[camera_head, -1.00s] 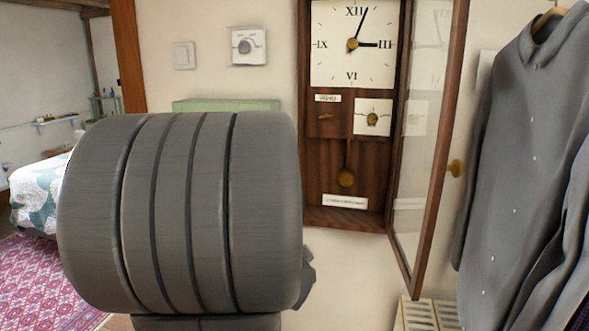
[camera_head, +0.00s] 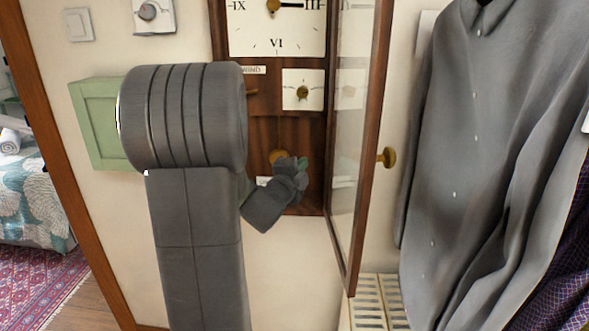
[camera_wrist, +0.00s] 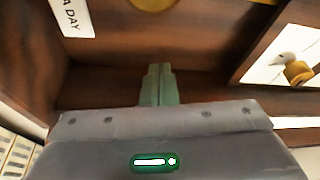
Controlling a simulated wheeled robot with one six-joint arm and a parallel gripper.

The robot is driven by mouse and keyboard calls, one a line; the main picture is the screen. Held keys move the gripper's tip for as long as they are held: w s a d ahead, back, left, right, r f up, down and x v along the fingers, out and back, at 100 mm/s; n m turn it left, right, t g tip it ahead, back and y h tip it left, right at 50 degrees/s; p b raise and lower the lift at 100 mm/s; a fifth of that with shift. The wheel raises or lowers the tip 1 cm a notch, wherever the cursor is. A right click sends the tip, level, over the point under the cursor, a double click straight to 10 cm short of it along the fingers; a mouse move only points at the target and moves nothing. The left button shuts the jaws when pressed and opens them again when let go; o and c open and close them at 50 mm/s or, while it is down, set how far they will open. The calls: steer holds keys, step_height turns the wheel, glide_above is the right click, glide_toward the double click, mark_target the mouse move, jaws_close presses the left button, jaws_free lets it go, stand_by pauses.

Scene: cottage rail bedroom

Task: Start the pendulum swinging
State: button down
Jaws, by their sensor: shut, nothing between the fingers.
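The wall clock's wooden case (camera_head: 219,35) stands with its glass door (camera_head: 350,150) swung open to the right. The pendulum's round brass bob (camera_head: 277,156) hangs low in the case, partly hidden behind my gripper. My gripper (camera_head: 301,163) is in front of the lower case, just right of the bob in the head view. In the wrist view its green fingers (camera_wrist: 158,70) are shut together and empty, pointing into the case. The bob's edge (camera_wrist: 152,3) shows at the top of that view, apart from the fingertips. I cannot tell any swing.
A small white dial with a brass knob (camera_head: 303,91) sits above the bob and also shows in the wrist view (camera_wrist: 297,72). A paper label (camera_wrist: 74,14) is near the bob. The open door, grey coat (camera_head: 480,150) and slatted vent (camera_head: 367,303) bound the right side. A green box (camera_head: 95,125) is at left.

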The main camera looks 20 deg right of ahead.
steer(key=x, duration=0.3)
steer(key=shift+w+d+r+p, duration=0.1)
steer(key=shift+d+r+p, duration=0.05)
steer(key=shift+p, duration=0.25)
steer(key=a, duration=0.1)
steer(key=w, duration=0.1)
steer(key=a+p, duration=0.1)
steer(key=shift+w+a+f, duration=0.3)
steer(key=shift+w+a, duration=0.05)
steer(key=shift+w+a+f, duration=0.15)
steer(key=shift+a+f, duration=0.05)
steer(key=shift+a, duration=0.15)
